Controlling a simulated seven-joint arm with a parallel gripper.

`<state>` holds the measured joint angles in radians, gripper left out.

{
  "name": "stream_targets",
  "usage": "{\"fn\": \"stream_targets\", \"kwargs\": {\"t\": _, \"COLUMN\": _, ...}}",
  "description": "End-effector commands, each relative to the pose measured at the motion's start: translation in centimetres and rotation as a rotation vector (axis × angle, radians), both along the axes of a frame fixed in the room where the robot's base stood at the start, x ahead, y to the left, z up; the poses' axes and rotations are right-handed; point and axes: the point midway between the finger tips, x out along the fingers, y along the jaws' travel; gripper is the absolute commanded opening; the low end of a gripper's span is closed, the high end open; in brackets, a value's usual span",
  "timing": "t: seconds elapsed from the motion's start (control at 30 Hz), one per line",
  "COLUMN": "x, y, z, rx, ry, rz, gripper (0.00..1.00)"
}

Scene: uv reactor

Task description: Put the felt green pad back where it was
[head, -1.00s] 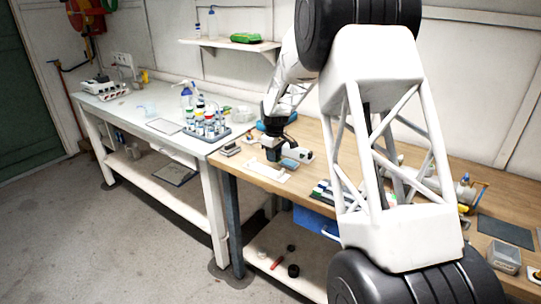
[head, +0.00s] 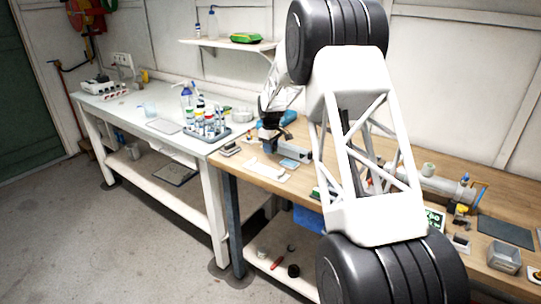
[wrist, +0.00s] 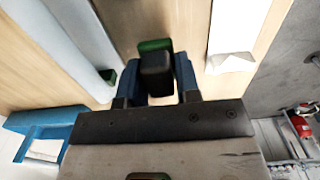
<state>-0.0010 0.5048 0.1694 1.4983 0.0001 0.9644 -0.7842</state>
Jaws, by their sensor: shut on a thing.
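My gripper (wrist: 156,84) fills the middle of the wrist view, its two blue fingers closed on the sides of a small black block with a green face. This green pad (wrist: 154,45) shows at the block's far edge; the rest is hidden by the block. In the head view my gripper (head: 269,134) is over the left part of the wooden bench, and the pad cannot be made out there. A second small green piece (wrist: 107,75) sits at the end of a pale grey bar left of the gripper.
The wooden bench (head: 232,167) holds a white strip (head: 266,168) and a light blue pad (head: 289,163) near the gripper. A rack of bottles (head: 207,133) stands on the white table to the left. A blue object (wrist: 45,120) lies lower left in the wrist view.

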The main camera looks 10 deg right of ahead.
Motion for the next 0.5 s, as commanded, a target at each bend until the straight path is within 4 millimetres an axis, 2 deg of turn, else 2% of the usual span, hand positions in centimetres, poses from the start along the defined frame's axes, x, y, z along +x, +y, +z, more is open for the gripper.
{"fn": "stream_targets", "kwargs": {"t": 0.17, "x": 0.0, "y": 0.0, "z": -0.4, "rx": 0.0, "ry": 0.001, "rz": 0.0, "gripper": 0.05}}
{"fn": "stream_targets", "kwargs": {"t": 0.5, "x": 0.0, "y": 0.0, "z": -3.4, "rx": 0.0, "ry": 0.001, "rz": 0.0, "gripper": 0.05}}
